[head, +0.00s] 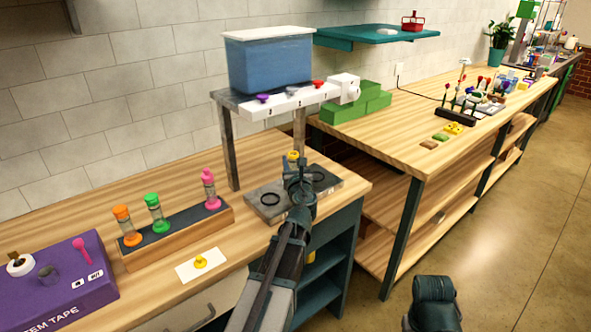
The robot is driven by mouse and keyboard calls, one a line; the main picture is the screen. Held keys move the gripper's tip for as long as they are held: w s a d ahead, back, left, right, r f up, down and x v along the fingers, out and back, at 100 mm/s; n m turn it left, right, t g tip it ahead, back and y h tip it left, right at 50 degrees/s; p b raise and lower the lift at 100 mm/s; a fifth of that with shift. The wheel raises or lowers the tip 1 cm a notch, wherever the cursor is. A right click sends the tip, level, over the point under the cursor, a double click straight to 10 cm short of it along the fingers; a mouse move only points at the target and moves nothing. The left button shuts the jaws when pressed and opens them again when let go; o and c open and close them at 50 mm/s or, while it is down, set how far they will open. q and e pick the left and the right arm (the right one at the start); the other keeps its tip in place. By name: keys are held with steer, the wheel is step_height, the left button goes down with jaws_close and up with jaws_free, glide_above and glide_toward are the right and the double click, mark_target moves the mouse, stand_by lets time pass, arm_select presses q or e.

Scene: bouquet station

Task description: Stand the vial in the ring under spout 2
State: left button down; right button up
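The vial with a yellow cap (293,156) shows just above and behind my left gripper (299,180), under the middle of the dispenser's spout bar (290,100).
A wooden rack (180,240) holds orange, green and pink capped vials. A white card with a yellow mark (200,262) lies in front. A purple box (62,285) is at left.

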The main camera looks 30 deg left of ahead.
mark_target(293, 169)
arm_select(q)
steer(key=shift+w+a, duration=0.2)
steer(key=shift+w, duration=0.25)
step_height(293, 169, down, 4)
steer(key=b, duration=0.3)
steer(key=shift+w+r+b, duration=0.15)
steer(key=shift+r+b, duration=0.05)
steer(key=shift+b, duration=0.1)
steer(key=shift+f, duration=0.25)
steer(key=c, duration=0.5)
jaws_free()
steer(key=shift+r, duration=0.15)
